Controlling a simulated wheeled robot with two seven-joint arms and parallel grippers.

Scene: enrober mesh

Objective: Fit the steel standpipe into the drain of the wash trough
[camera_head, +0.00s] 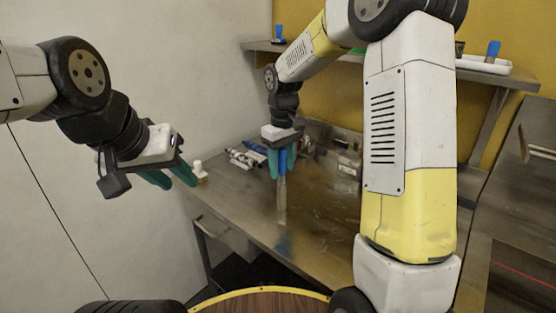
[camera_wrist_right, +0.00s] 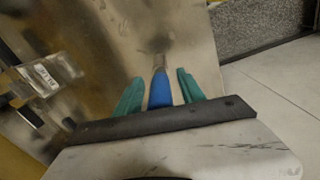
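No standpipe, drain or wash trough can be made out for certain. My right gripper (camera_head: 282,174) points down over the steel bench (camera_head: 325,218). A blue-handled tool (camera_head: 283,160) with a narrow metal end is between its teal fingers. In the right wrist view the blue handle (camera_wrist_right: 160,90) lies between the fingers (camera_wrist_right: 160,80), with a gap on each side. My left gripper (camera_head: 172,181) is open and empty, left of the bench's edge.
Several pale and blue items (camera_head: 245,158) lie at the back of the bench, near a small white-topped bottle (camera_head: 199,170). A labelled box (camera_head: 347,165) is by the back wall. A shelf (camera_head: 520,80) above holds a white tray (camera_head: 484,66). The bench's front is clear.

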